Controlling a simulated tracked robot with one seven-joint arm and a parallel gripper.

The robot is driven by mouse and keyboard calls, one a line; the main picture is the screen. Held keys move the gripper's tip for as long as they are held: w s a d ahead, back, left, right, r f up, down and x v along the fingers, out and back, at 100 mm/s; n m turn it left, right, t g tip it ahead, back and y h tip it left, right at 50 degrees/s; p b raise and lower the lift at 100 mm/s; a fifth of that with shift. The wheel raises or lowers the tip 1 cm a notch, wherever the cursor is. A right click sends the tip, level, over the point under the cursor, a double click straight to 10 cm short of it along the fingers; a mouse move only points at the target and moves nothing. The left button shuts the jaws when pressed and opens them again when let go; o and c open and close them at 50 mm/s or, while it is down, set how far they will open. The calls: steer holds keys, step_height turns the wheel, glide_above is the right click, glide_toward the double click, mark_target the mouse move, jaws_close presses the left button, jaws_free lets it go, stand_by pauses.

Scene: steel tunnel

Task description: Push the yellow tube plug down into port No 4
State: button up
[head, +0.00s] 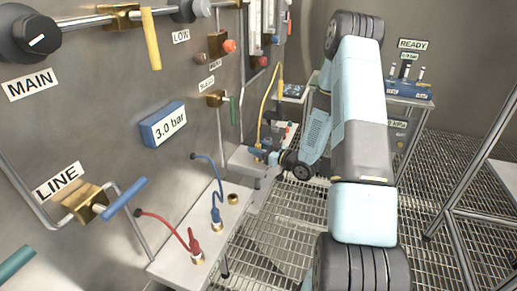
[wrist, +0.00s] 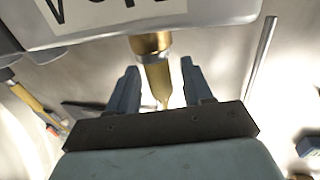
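The yellow tube plug (wrist: 158,80) is between my gripper's fingers in the wrist view, in line with a brass port (wrist: 151,43) at the shelf edge. How deep it sits is unclear. My gripper (wrist: 159,66) is open around the plug, with a narrow gap showing on each side. In the head view the yellow tube (head: 263,106) comes down from the wall to my gripper (head: 259,152), which is low over the bench. There the plug and its port are hidden or too small to make out. The port's number is not readable.
Nearer on the bench (head: 168,266) stand a red plug (head: 194,243) and a blue plug (head: 216,213) with their tubes, and an empty brass port (head: 233,199). The panel wall with valves is close on the left.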

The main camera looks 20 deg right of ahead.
steer(key=shift+o, duration=0.5)
steer(key=v, duration=1.3)
steer(key=shift+s+d, duration=0.25)
steer(key=shift+d, duration=0.05)
